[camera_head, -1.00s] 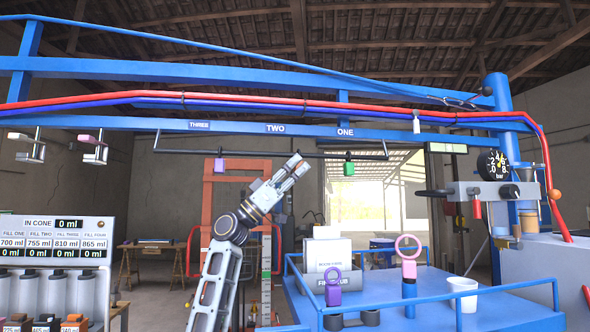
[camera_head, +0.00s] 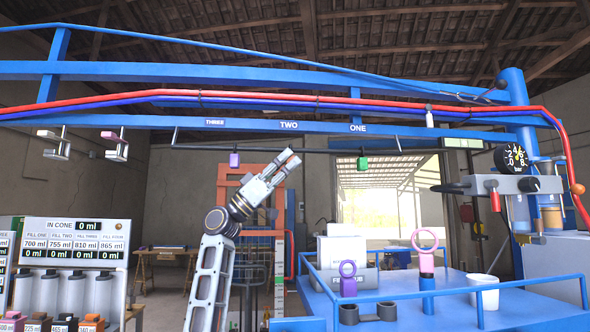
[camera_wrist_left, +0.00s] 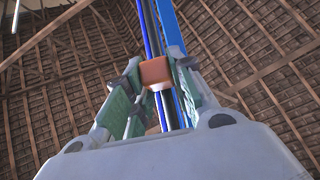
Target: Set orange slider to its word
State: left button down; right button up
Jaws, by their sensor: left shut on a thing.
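My left gripper (camera_head: 291,156) reaches up to the dark rail (camera_head: 318,151) under the blue beam, just below the word sign TWO (camera_head: 289,126). In the left wrist view an orange slider block (camera_wrist_left: 155,72) sits between the fingers, and the gripper is shut on it. A purple slider (camera_head: 235,160) hangs on the rail near the sign THREE (camera_head: 214,122). A green slider (camera_head: 363,163) hangs near the sign ONE (camera_head: 357,128). My right gripper is not in view.
A blue railed platform (camera_head: 450,306) at lower right carries a pink ring post (camera_head: 425,253), a purple ring piece (camera_head: 348,280) and a white cup (camera_head: 484,292). A gauge (camera_head: 510,158) stands at right. The filling panel (camera_head: 77,243) is at left.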

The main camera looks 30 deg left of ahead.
pick_arm(q)
jog(key=shift+s+a, duration=0.1)
jog(key=shift+a, duration=0.05)
jog(key=c, duration=1.2)
grip_release()
jog(key=v, duration=1.2)
